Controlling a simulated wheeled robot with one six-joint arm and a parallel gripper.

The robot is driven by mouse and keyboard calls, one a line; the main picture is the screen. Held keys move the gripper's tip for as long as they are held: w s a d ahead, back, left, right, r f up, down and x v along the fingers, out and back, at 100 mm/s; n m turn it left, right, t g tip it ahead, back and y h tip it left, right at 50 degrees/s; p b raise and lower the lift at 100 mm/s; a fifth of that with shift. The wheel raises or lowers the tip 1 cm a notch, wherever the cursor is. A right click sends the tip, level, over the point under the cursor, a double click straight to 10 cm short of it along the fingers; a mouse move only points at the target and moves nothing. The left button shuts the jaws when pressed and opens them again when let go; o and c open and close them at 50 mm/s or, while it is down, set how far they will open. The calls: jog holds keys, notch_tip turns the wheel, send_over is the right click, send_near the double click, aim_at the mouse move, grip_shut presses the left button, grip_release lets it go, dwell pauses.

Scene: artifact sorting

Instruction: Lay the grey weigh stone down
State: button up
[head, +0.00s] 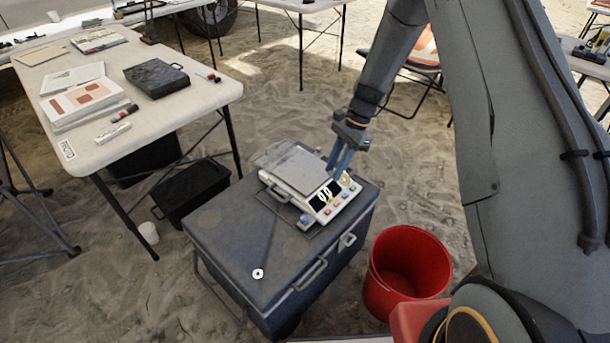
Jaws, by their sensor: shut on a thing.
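My gripper (342,159), with blue fingers, points down over the right edge of the scale, beside its plate. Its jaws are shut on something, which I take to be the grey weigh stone. The stone is too small or too hidden between the fingers to make out. The white scale (324,210) has a grey plate (298,168), a dark display and several coloured buttons. It stands on the lid of a dark blue-grey case (225,225). I cannot tell whether the fingertips touch the scale.
A small white ring (258,274) lies on the case lid's near end, with bare lid around it. A red bucket (405,270) stands right of the case. A white table (190,108) with papers and a dark box (156,78) is at left. A black crate (190,192) stands between.

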jog(key=w+a+f+m+t+h+b, duration=0.1)
jog(key=w+a+m+t+b, duration=0.25)
jog(key=w+m, duration=0.5)
jog(key=w+a+f+m+t+b, duration=0.25)
jog(key=w+a+m, duration=0.25)
jog(key=w+m, duration=0.3)
jog(key=shift+m, duration=0.45)
jog(key=f, duration=0.3)
jog(key=f+b, duration=0.1)
jog(key=f, duration=0.5)
jog(key=shift+s+f, duration=0.15)
jog(key=shift+s, duration=0.2)
jog(key=shift+f+b, duration=0.1)
jog(key=shift+b, duration=0.2)
jog(key=o, duration=1)
jog(key=shift+o, duration=0.2)
jog(key=p+v, duration=0.1)
jog(key=v, duration=1.1)
